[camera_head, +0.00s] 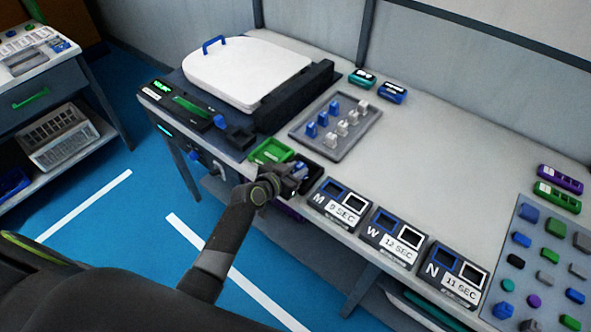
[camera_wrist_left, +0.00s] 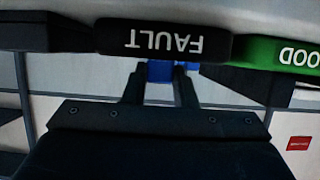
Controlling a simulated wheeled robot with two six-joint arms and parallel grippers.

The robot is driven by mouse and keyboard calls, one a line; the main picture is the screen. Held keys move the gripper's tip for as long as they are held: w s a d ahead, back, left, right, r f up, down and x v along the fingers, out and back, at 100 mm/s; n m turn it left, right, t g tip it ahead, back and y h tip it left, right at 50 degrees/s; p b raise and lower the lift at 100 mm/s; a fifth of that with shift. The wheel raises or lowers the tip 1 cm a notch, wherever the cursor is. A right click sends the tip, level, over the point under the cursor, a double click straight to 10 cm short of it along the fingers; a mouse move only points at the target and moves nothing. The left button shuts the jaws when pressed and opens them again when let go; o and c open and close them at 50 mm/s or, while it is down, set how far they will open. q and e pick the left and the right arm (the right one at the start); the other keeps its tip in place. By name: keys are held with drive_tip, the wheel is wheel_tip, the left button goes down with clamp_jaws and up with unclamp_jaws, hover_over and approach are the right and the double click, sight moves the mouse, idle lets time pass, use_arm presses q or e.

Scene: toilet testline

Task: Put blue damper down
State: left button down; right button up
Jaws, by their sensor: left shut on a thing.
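My left gripper (camera_head: 292,178) is shut on the blue damper at the black bin. In the left wrist view, the two fingers of the left gripper (camera_wrist_left: 160,85) have the blue damper (camera_wrist_left: 160,70) between them, and its far part is hidden behind the bin's front wall. The wall of the black bin (camera_wrist_left: 165,40) reads FAULT, upside down. In the head view the black bin (camera_head: 325,166) is partly covered by the gripper. The green bin (camera_head: 268,152) stands beside it, its GOOD label partly showing in the wrist view (camera_wrist_left: 280,53). My right gripper is not in view.
A grey tray (camera_head: 316,150) with blue and grey dampers lies behind the bins. A white toilet seat (camera_head: 245,72) lies on the black test stand. Timed stations M, W and N (camera_head: 340,203) line the front edge at right. A colourful parts board (camera_head: 520,300) lies far right.

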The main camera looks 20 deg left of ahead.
use_arm(q)
drive_tip(key=shift+f, duration=0.1)
drive_tip(key=shift+f, duration=0.1)
drive_tip(key=c, duration=1.2)
unclamp_jaws()
drive_tip(key=shift+r, duration=0.35)
drive_tip(key=shift+s+a, duration=0.1)
drive_tip(key=shift+s, duration=0.25)
drive_tip(key=v, duration=1.1)
drive_tip(key=shift+s+r+b, duration=0.1)
drive_tip(key=shift+b, duration=0.3)
